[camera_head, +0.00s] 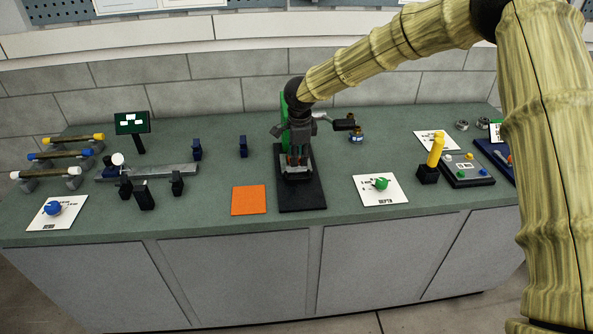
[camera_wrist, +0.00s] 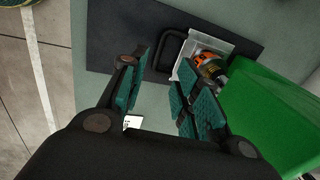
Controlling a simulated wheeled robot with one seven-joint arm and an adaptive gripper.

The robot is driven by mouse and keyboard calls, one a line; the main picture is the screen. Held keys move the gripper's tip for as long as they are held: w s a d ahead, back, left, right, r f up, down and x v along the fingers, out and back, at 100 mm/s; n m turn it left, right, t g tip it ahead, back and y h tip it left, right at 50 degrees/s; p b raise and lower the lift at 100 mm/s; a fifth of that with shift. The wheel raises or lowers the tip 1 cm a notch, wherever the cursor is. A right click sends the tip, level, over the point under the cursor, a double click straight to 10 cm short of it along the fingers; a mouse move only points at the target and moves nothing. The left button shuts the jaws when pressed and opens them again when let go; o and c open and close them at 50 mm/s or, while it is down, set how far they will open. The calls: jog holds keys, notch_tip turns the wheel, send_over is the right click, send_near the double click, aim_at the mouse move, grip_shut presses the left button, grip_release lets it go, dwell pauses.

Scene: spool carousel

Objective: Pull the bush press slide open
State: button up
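The bush press has a green body (camera_head: 284,104) on a black base (camera_head: 302,199); the green body also fills the right of the wrist view (camera_wrist: 270,120). Its grey slide (camera_wrist: 220,44) carries an orange and metal part (camera_wrist: 208,68). A black loop handle (camera_wrist: 166,58) is on the slide's left side in the wrist view. My gripper (camera_wrist: 160,95) is open, its teal-padded fingers apart with nothing between them. The fingertips are close to the handle, but I cannot tell whether they touch it. In the head view my gripper (camera_head: 297,150) is over the press and hides part of it.
An orange square (camera_head: 249,200) lies left of the press. A white card with a green knob (camera_head: 381,184) lies to the right, near a yellow-topped post (camera_head: 436,152). Dark blue posts (camera_head: 243,147) stand left. The bench front before the press is clear.

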aim_at(298, 178)
jog(key=f+p, duration=0.1)
jog(key=f, duration=0.2)
jog(key=w+f+p, duration=0.1)
jog(key=f, duration=0.2)
jog(key=w+f+p, duration=0.1)
jog(key=f, duration=0.2)
jog(key=shift+d+f, duration=0.15)
jog(key=shift+f, duration=0.1)
jog(key=shift+s, duration=0.1)
grip_shut()
